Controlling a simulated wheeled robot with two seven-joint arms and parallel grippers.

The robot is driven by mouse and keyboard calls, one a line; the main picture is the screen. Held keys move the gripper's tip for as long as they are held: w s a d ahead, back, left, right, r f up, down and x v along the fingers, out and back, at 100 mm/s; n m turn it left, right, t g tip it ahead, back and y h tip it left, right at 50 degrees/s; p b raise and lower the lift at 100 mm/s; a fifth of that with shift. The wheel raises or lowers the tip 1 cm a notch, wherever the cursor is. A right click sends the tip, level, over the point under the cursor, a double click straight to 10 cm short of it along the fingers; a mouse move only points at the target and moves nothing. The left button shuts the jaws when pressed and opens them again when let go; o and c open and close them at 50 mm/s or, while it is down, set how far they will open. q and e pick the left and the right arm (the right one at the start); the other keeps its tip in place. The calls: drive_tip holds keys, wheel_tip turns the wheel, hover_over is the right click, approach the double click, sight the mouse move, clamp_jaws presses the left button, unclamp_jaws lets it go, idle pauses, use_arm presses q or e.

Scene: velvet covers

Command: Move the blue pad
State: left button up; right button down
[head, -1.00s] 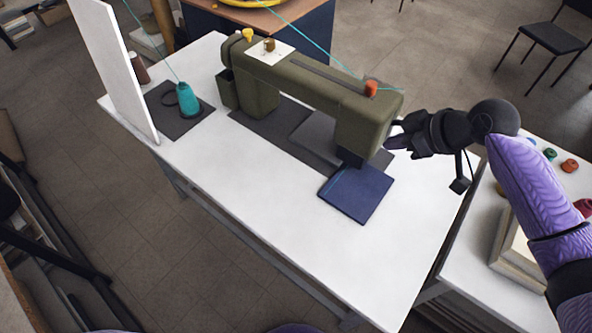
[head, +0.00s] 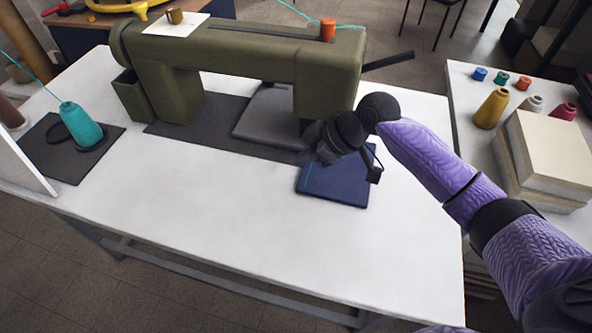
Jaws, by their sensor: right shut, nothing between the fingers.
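The blue pad (head: 335,187) lies flat on the white table (head: 232,223), in front of the right end of a green sewing machine (head: 290,58). My right gripper (head: 316,150) is shut and empty. It is at the pad's far side, by the machine's head, and its wrist hides part of the pad's far edge. The fingertips are mostly hidden, and I cannot tell whether they touch the pad. My left gripper is not in view.
A teal thread cone (head: 80,126) stands on a dark mat at the left, near a white upright panel (head: 22,160). A side table at right holds spools and a cream stack (head: 550,150). The table's front is clear.

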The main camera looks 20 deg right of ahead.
sight(271, 180)
drive_tip(key=b+x, duration=0.4)
drive_tip(key=x, duration=0.6)
drive_tip(key=shift+s+f+b, duration=0.15)
drive_tip(key=shift+b, duration=0.25)
drive_tip(key=d, duration=0.1)
drive_tip(key=s+d, duration=0.2)
drive_tip(key=shift+r, duration=0.35)
drive_tip(key=shift+s+d+r, duration=0.1)
drive_tip(key=shift+s+d, duration=0.1)
drive_tip(key=shift+d, duration=0.2)
drive_tip(key=shift+p, duration=0.3)
